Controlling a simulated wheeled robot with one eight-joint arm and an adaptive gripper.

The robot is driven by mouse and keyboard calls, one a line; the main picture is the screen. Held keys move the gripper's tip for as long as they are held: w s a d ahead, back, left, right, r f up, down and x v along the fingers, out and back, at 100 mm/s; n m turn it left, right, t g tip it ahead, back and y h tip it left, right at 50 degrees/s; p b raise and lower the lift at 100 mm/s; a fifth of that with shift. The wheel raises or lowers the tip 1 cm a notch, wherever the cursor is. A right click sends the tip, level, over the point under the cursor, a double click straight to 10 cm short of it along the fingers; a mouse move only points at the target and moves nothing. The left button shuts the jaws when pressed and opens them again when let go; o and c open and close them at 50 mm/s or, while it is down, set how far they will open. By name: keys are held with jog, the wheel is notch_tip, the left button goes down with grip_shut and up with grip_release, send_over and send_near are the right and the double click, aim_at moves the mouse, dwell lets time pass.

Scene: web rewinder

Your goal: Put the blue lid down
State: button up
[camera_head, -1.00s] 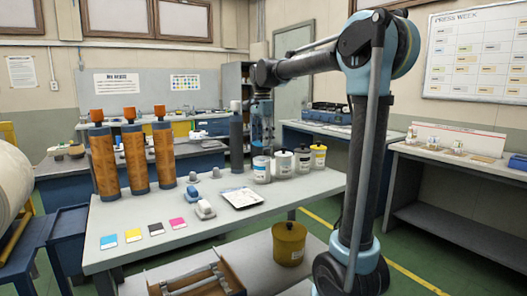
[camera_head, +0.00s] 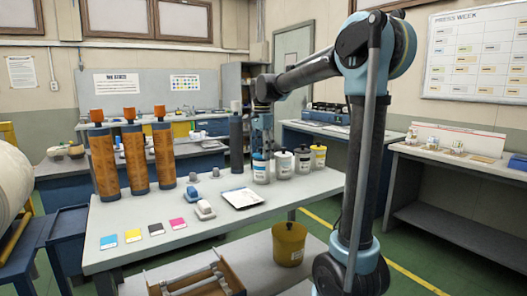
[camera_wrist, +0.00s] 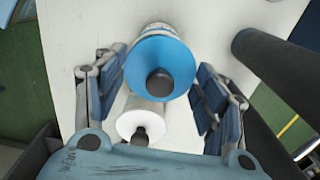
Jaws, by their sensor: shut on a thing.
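The blue lid (camera_wrist: 150,62) is a round disc with a dark knob, between the two fingers of my gripper (camera_wrist: 160,90) in the wrist view. My gripper is shut on it. In the head view my gripper (camera_head: 262,146) points down over the leftmost white can (camera_head: 261,173) in the row on the table. The lid is at the top of that can, mostly hidden by the fingers. I cannot tell whether it rests fully on the rim.
A dark post (camera_head: 236,145) stands close on the left. A white tray (camera_head: 241,198) lies in front on the grey table (camera_head: 190,240).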

jog(key=shift+f, duration=0.25)
jog(key=o, duration=0.9)
jog(key=shift+r, duration=0.1)
notch_tip(320, 180, up, 13)
jog(key=s+d+f+n+t, duration=0.1)
jog(key=s+d+f+n, duration=0.4)
jog(key=s+d+f, duration=0.85)
jog(key=s+d+f+n, duration=0.2)
jog(key=s+d+f, duration=0.1)
jog(key=s+f, duration=0.3)
jog(key=s+d+f+n, duration=0.2)
jog(key=s+f, duration=0.4)
jog(key=f, duration=0.2)
jog(key=s+d+f+n+t, duration=0.1)
jog(key=s+d+f+n, duration=0.1)
jog(key=s+f, duration=0.4)
jog(key=shift+s+d+f, duration=0.15)
jog(key=shift+d+f, duration=0.7)
jog(key=shift+f, duration=0.15)
